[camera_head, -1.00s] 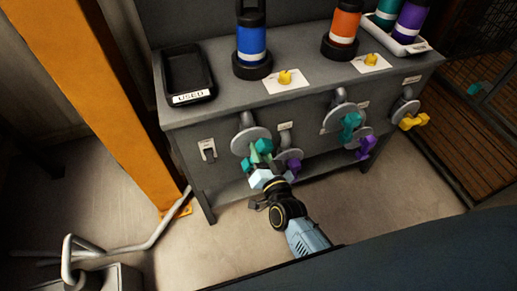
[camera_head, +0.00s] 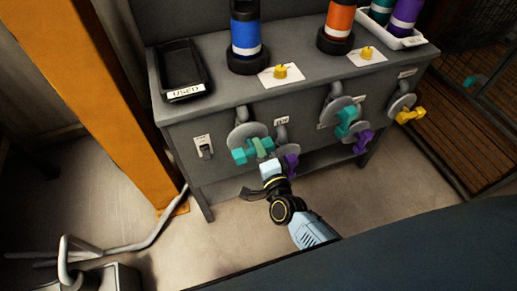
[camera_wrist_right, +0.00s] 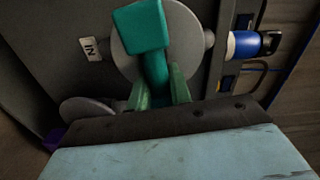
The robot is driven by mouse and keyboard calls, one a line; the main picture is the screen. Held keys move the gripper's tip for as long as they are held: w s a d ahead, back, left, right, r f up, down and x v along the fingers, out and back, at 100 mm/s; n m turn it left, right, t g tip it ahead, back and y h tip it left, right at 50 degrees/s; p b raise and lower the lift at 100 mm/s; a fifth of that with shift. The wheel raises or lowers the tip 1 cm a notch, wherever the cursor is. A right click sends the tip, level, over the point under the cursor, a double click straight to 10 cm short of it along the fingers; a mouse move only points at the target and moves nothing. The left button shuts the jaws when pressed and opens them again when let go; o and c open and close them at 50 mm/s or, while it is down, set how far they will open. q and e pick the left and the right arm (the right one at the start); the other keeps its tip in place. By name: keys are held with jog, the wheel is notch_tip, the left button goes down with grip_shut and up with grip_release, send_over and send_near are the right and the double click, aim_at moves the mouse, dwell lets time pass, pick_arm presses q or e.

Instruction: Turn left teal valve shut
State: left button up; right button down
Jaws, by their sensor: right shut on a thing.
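The left teal valve (camera_head: 240,155) is on the front of the grey bench, below a round grey flange. Its bar handle lies roughly level in the head view. My right gripper (camera_head: 262,150) reaches up to it from below and is shut on the handle. In the right wrist view, the teal handle (camera_wrist_right: 146,28) stands between the green fingers of my right gripper (camera_wrist_right: 160,88), in front of the grey disc. My left gripper is not in view.
A purple valve (camera_head: 291,163) sits just right of my right gripper. Further right are another teal valve (camera_head: 345,120), a purple valve (camera_head: 364,139) and a yellow valve (camera_head: 408,115). A switch (camera_head: 204,146) is at left. A black tray (camera_head: 181,71) marked USED lies on the bench top.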

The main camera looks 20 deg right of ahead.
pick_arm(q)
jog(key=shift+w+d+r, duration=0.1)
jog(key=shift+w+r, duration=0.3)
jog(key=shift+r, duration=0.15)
pick_arm(e)
jog(key=shift+w+d+r+m+h, duration=0.15)
jog(key=shift+w+d+m+h, duration=0.15)
jog(key=shift+d+m, duration=0.45)
jog(key=shift+s+a+m, duration=0.1)
jog(key=shift+a+m, duration=0.15)
jog(key=c, duration=1.6)
grip_release()
jog(key=o, duration=0.3)
jog(key=shift+s+a+f, duration=0.1)
jog(key=shift+f, duration=0.1)
jog(key=shift+s, duration=0.35)
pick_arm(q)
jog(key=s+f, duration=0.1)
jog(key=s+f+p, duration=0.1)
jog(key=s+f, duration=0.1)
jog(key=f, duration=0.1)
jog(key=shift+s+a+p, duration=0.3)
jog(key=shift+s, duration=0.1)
pick_arm(e)
jog(key=s, duration=1.2)
jog(key=shift+s+d, duration=0.2)
jog(key=shift+s, duration=0.1)
